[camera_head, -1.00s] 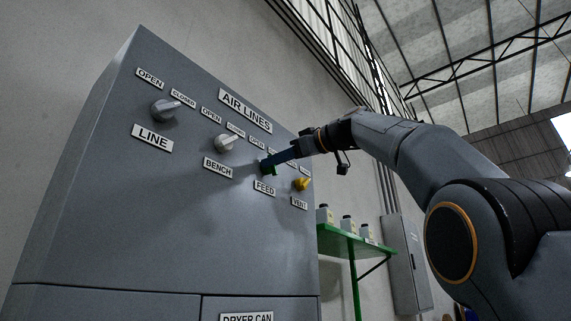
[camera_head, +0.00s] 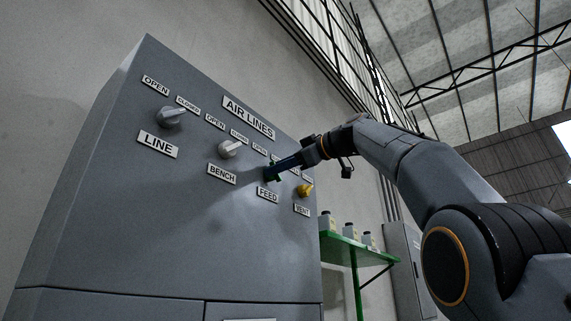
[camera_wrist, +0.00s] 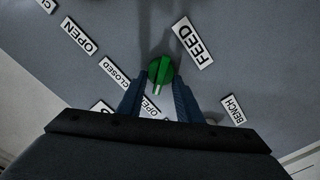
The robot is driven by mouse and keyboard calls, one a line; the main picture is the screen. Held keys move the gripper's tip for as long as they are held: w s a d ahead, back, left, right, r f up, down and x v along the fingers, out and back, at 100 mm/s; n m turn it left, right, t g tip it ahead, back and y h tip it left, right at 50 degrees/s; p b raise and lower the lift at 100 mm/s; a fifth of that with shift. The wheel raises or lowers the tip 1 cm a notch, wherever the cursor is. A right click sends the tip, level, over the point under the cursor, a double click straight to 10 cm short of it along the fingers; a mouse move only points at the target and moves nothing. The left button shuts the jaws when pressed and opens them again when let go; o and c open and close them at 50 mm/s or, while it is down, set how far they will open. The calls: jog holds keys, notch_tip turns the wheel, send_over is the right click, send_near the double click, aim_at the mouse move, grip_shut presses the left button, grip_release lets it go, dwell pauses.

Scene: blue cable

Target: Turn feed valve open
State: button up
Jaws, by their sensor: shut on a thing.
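The feed valve is a green knob (camera_head: 270,173) above the FEED label (camera_head: 268,194) on the grey panel. In the wrist view the green knob (camera_wrist: 160,71) sits between the two blue fingers of my gripper (camera_wrist: 159,82), which is shut on it. A pale pointer mark on the knob faces the lower edge of the wrist view, toward an OPEN label (camera_wrist: 150,108). A CLOSED label (camera_wrist: 115,73) lies to the left there. In the head view my gripper (camera_head: 277,169) covers part of the knob.
A yellow VENT knob (camera_head: 304,190) is close on the right, and a white BENCH knob (camera_head: 231,149) on the left. A grey LINE knob (camera_head: 171,117) is farther left. A green shelf (camera_head: 345,247) with several bottles stands beyond the panel.

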dwell(0.9)
jog(key=o, duration=0.9)
jog(key=shift+o, duration=0.7)
jog(key=shift+w+d, duration=0.15)
jog(key=shift+d, duration=0.05)
jog(key=b+v, duration=0.2)
jog(key=v, duration=0.6)
jog(key=shift+b, duration=0.35)
jog(key=shift+d, duration=0.15)
